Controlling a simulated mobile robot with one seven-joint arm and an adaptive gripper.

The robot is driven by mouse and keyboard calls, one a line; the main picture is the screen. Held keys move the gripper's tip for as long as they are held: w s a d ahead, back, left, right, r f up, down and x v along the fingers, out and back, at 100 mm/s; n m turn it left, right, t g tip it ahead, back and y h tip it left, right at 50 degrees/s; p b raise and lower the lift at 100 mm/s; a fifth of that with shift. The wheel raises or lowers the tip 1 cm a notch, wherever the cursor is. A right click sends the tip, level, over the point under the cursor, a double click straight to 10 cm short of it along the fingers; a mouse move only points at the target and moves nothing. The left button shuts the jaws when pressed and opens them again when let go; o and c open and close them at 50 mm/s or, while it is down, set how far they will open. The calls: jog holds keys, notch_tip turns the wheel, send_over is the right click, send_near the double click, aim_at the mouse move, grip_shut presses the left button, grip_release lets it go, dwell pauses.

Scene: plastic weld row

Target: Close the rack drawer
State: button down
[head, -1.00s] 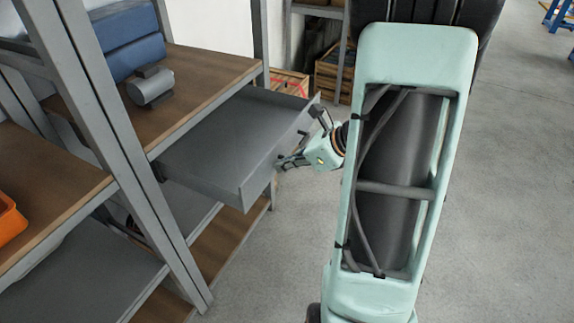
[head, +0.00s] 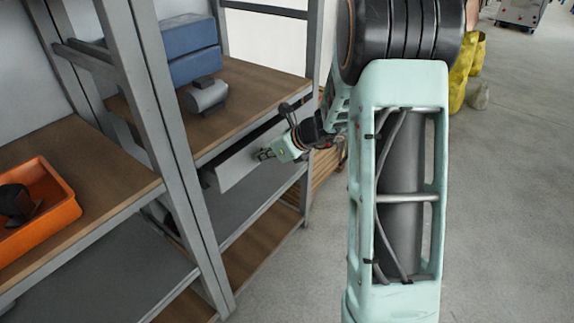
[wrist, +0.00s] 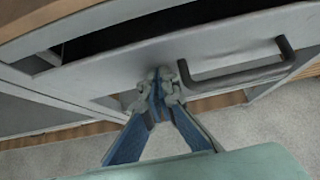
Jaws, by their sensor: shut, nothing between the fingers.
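The grey rack drawer (head: 238,165) sits under the wooden shelf of the rack and is mostly in. In the wrist view its front panel (wrist: 130,73) crosses the picture, with a dark gap above its top edge, so it is still a little open. The dark bar handle (wrist: 240,76) is on the front, just right of the fingers. My gripper (head: 264,154) is shut and empty, its fingertips (wrist: 163,88) at the drawer front beside the handle. They look to be touching the panel. In the head view the handle is not clear.
The grey rack (head: 168,110) has wooden shelves. A blue case (head: 190,50) and a grey cylindrical item (head: 206,95) stand on the shelf above the drawer. An orange bin (head: 50,225) is on the left shelf. Open concrete floor (head: 505,200) lies to the right.

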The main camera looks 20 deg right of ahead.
aim_at(245, 146)
jog(key=w+a, duration=0.1)
jog(key=w, duration=0.1)
jog(key=w+a+p, duration=0.1)
jog(key=w+a, duration=0.1)
jog(key=shift+w+a, duration=0.25)
jog(key=shift+w+a+r, duration=0.15)
jog(key=shift+w+a, duration=0.05)
jog(key=shift+r, duration=0.1)
